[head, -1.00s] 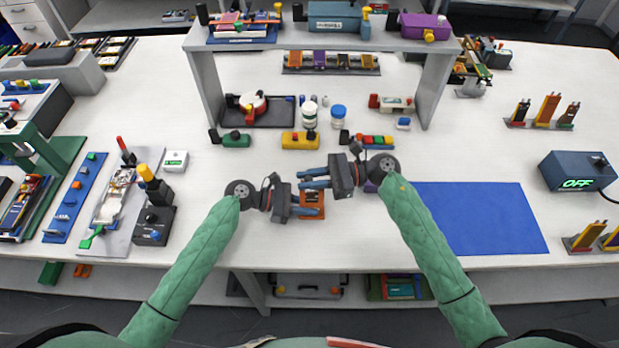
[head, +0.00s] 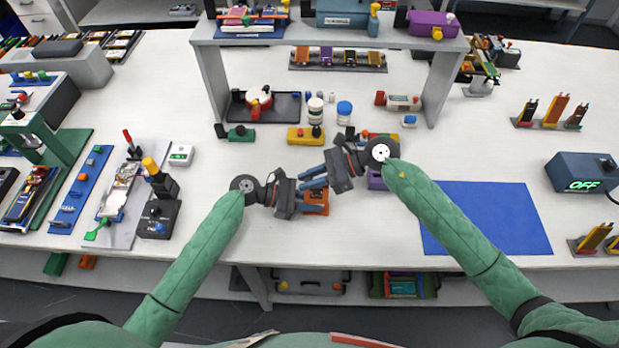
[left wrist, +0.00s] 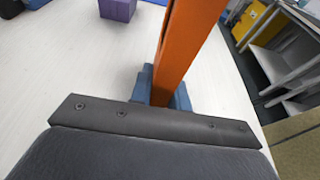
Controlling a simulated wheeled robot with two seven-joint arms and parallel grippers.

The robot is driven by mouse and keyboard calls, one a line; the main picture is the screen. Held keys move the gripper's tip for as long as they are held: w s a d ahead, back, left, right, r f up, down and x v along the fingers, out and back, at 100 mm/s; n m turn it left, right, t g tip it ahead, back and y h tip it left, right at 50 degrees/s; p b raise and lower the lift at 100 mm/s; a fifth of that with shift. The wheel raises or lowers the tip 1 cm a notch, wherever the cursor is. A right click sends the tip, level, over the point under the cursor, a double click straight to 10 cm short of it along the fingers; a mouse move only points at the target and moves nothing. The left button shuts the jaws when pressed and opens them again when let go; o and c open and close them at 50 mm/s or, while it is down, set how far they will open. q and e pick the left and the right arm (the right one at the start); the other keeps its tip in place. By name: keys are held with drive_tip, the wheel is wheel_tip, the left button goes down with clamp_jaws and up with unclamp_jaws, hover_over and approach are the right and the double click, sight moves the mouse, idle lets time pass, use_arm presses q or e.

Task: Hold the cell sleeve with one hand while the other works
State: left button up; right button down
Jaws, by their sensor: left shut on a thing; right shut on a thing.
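The orange cell sleeve (head: 317,203) is at the front middle of the white table, partly covered by my grippers. My left gripper (head: 319,197) is shut on it. In the left wrist view the sleeve (left wrist: 182,45) rises as a long orange bar between the blue fingertips (left wrist: 163,88). My right gripper (head: 304,178) is just above and beside the left one in the head view, fingers pointing left toward the sleeve. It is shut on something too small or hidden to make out. The right gripper does not show in the left wrist view.
A purple block (head: 376,180) lies under my right wrist and also shows in the left wrist view (left wrist: 118,9). A blue mat (head: 490,220) lies bare to the right. A grey shelf (head: 330,36) spans the back. A black control box (head: 158,218) stands to the left.

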drive_tip(key=c, duration=1.3)
unclamp_jaws()
drive_tip(key=v, duration=1.2)
drive_tip(key=shift+f, duration=0.1)
use_arm(q)
drive_tip(key=o, duration=0.8)
